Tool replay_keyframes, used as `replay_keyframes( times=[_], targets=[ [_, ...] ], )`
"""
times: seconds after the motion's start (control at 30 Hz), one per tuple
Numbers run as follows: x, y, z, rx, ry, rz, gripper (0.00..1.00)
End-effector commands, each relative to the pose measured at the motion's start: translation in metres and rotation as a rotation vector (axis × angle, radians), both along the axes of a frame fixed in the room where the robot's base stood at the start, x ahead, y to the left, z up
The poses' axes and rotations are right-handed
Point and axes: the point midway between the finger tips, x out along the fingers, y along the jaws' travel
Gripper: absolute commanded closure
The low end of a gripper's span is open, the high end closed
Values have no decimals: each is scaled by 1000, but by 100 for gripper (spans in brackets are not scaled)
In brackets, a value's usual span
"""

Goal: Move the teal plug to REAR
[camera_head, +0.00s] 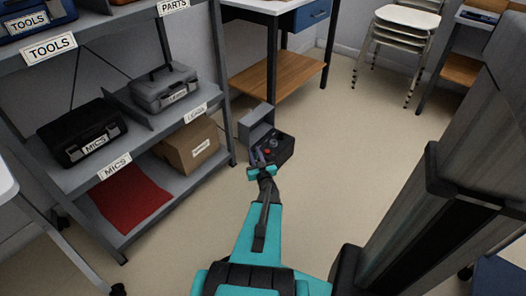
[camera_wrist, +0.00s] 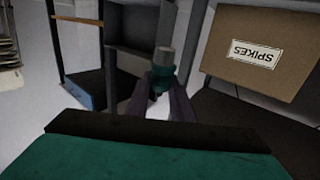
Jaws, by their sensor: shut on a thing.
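In the wrist view the teal plug (camera_wrist: 161,82), with a pale grey cylindrical end pointing away from me, sits between my gripper's two dark fingers (camera_wrist: 161,92). My gripper is shut on it. A grey box-like unit (camera_head: 256,122) stands just behind the black box. A grey panel (camera_wrist: 138,42) shows beyond the plug in the wrist view, apart from it as far as I can tell. No REAR marking is readable.
Grey shelving (camera_head: 190,187) stands close on the left, with a cardboard box (camera_head: 187,150) labelled SPIKES, which also shows in the wrist view (camera_wrist: 265,75). A desk (camera_head: 275,75) is behind. Stacked chairs (camera_head: 402,30) stand far right. The middle floor is clear.

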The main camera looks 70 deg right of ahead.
Motion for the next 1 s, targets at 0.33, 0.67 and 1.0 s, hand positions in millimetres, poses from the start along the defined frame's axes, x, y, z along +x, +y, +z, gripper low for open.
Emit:
replay_keyframes(
  times=[0.33,0.67,1.0],
  targets=[
    [36,70,-15,1,1,298,100],
    [50,116,-30,-1,1,474,100],
    [50,118,-30,-2,1,479,100]
  ],
)
